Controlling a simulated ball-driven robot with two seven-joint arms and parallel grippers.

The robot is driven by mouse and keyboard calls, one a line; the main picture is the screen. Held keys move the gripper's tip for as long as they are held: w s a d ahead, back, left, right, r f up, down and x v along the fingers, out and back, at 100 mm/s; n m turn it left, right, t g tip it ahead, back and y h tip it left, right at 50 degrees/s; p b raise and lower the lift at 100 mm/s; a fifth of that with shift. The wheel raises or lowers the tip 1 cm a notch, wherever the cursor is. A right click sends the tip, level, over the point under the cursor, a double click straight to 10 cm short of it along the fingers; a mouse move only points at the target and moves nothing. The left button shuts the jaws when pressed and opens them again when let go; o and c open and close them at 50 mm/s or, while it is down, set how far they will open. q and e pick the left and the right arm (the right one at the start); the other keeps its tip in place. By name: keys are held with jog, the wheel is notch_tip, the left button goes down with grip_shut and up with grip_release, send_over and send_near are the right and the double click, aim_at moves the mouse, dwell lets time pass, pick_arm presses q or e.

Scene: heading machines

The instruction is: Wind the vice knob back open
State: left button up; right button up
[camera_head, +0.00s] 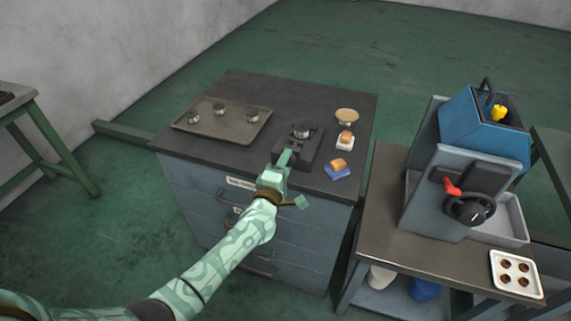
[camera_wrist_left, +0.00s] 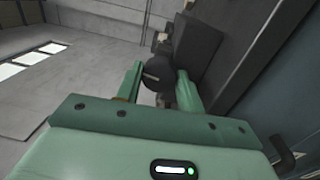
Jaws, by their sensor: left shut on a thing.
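The dark vice (camera_head: 304,146) stands on the dark top of the blue drawer cabinet, near its front edge, with a round metal piece (camera_head: 300,130) at its top. My left gripper (camera_head: 287,160) reaches to the front of the vice in the head view. In the left wrist view, the dark round vice knob (camera_wrist_left: 158,74) sits between the two green fingers of my left gripper (camera_wrist_left: 160,88), which are shut on it. The vice body (camera_wrist_left: 196,46) rises behind the knob. The gap between the vice jaws cannot be made out. My right gripper is not in view.
A tray (camera_head: 222,132) with several round metal pieces lies left of the vice. Right of it are a blue pad (camera_head: 337,173) and white block (camera_head: 345,144) with orange-brown tops, and a tan round piece (camera_head: 347,115). A blue machine (camera_head: 470,120) stands on the right table.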

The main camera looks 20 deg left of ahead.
pick_arm(q)
jog(key=shift+n, duration=0.9)
jog(key=o, duration=1)
jog(key=s, duration=0.5)
jog(key=s+p, duration=0.1)
jog(key=s, duration=0.5)
jog(key=s+f+p, duration=0.1)
jog(key=s, duration=0.4)
jog(key=shift+s+a, duration=0.15)
jog(key=shift+a, duration=0.15)
